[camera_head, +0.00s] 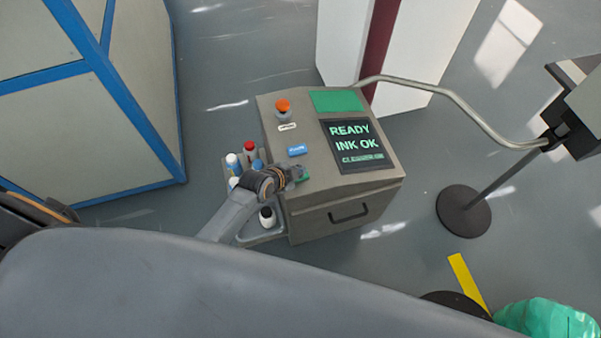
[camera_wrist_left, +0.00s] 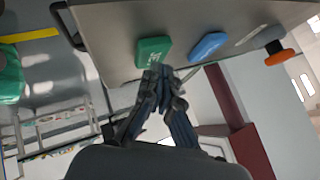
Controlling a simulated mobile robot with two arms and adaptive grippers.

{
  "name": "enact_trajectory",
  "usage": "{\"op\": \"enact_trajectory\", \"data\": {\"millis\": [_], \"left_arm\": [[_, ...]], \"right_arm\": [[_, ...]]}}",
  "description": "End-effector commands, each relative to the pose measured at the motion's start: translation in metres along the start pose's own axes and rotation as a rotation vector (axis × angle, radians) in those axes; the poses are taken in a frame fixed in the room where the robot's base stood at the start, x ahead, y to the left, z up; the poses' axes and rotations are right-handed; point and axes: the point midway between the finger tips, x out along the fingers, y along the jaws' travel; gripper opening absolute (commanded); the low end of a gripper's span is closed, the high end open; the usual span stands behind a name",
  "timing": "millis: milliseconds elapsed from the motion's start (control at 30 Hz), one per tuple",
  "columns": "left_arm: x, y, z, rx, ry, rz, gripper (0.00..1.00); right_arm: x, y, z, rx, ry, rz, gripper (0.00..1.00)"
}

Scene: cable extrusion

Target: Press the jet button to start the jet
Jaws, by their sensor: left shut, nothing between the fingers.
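The printer cabinet (camera_head: 325,205) stands in the middle of the head view with buttons on its sloped top. A green button (camera_head: 304,176) is mostly hidden behind my left gripper (camera_head: 297,173); it shows clearly in the left wrist view (camera_wrist_left: 153,51). My left gripper is shut and empty, and its fingertips (camera_wrist_left: 160,72) are right at the green button's near edge. I cannot tell whether they touch it. A blue button (camera_head: 297,150) sits beside the green one, and it also shows in the wrist view (camera_wrist_left: 207,46). My right gripper is not in view.
The panel also has an orange-red knob (camera_head: 283,107) and a screen (camera_head: 355,145) reading "READY INK OK". Several bottles (camera_head: 250,147) stand in a side rack. A metal conduit (camera_head: 455,100) runs right to a stand (camera_head: 464,211). A blue-framed panel (camera_head: 135,110) is left.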

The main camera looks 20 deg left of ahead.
Motion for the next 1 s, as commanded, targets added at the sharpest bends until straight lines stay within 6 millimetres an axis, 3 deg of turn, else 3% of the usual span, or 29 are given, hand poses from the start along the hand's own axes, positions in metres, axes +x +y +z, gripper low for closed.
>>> {"op": "enact_trajectory", "data": {"millis": [1000], "left_arm": [[0.0054,0.0041,0.0046,0.0,-0.001,0.001,0.0]], "right_arm": [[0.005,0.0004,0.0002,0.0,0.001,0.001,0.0]]}}
